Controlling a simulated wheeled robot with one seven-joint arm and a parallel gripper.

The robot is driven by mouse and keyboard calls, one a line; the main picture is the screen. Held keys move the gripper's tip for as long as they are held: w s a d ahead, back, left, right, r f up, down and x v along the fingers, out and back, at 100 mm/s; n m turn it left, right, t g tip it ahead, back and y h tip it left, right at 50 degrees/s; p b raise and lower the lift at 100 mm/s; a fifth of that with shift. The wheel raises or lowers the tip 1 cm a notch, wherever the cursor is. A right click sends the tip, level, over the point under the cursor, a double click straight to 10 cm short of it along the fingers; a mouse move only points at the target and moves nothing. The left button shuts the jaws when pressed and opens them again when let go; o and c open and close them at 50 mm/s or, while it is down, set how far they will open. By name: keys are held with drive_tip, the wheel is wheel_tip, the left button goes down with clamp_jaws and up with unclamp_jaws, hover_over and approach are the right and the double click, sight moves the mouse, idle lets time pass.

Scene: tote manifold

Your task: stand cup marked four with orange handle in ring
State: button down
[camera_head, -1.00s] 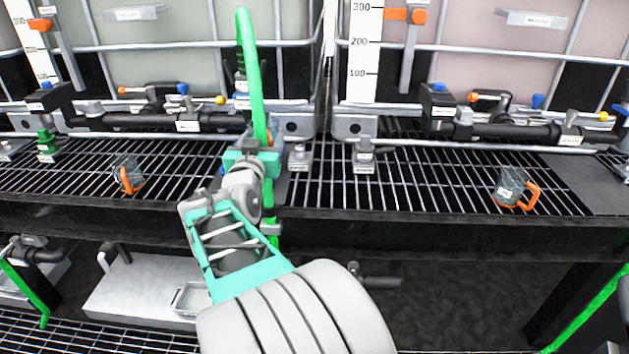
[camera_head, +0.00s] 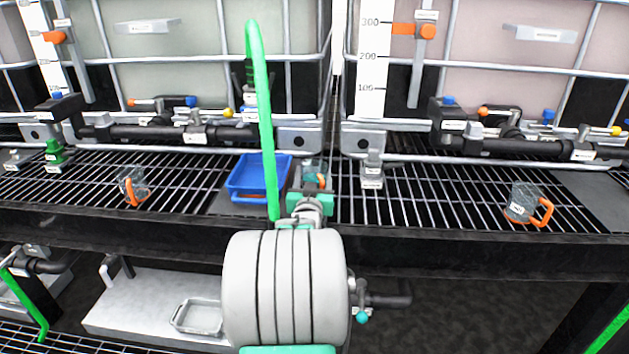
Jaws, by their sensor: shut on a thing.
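My gripper (camera_head: 310,193), teal at its jaws, is over the grated shelf near the middle. It is shut on a clear cup (camera_head: 314,169), whose orange handle shows just above the jaws; the gripper hides the cup's lower part. A second clear cup with an orange handle (camera_head: 131,184) stands on the grating at the left. A third such cup (camera_head: 522,204) stands at the right and has a white label. The marks on the cups are too small to read. I cannot make out the ring.
A blue tray (camera_head: 246,193) lies just left of my gripper. Black pipes with valves (camera_head: 165,133) run along the back below the tanks. The grating (camera_head: 435,200) right of my gripper is mostly clear.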

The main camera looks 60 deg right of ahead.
drive_tip(key=c, duration=0.9)
unclamp_jaws()
drive_tip(key=o, duration=0.5)
drive_tip(key=shift+r, duration=0.1)
